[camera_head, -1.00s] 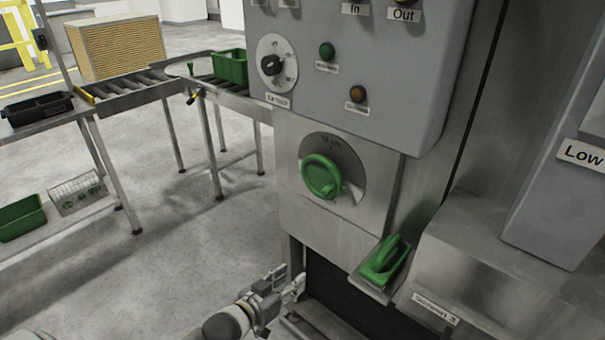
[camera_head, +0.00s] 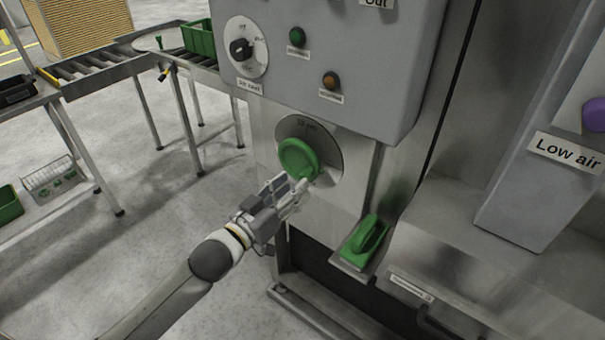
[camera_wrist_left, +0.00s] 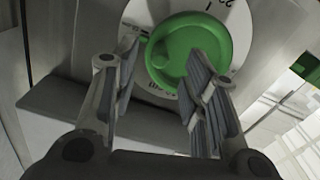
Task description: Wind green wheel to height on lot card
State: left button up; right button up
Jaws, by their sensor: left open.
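The green wheel (camera_head: 298,158) sits on a round grey dial plate (camera_head: 325,140) on the machine's front, below the grey control box. In the left wrist view the green wheel (camera_wrist_left: 188,50) has a round recess, and marks show on the pale dial around it. My left gripper (camera_head: 296,190) is open just below the wheel; in the wrist view its two fingers (camera_wrist_left: 160,75) stand apart before the wheel's face, one at each side. I cannot tell whether they touch it. My right gripper is not in view. I cannot make out a lot card.
The control box (camera_head: 370,60) carries a black knob (camera_head: 241,49), a green button (camera_head: 297,36) and an orange button (camera_head: 330,81). A green handle (camera_head: 364,240) juts out right of my gripper. A sign reads "Low air" (camera_head: 566,151). Roller tables (camera_head: 105,75) stand at left.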

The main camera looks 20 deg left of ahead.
aim_at(296, 163)
pick_arm(q)
jog(key=shift+p+x, duration=0.5)
jog(key=shift+x, duration=1.9)
jog(key=shift+c, duration=0.2)
grip_shut()
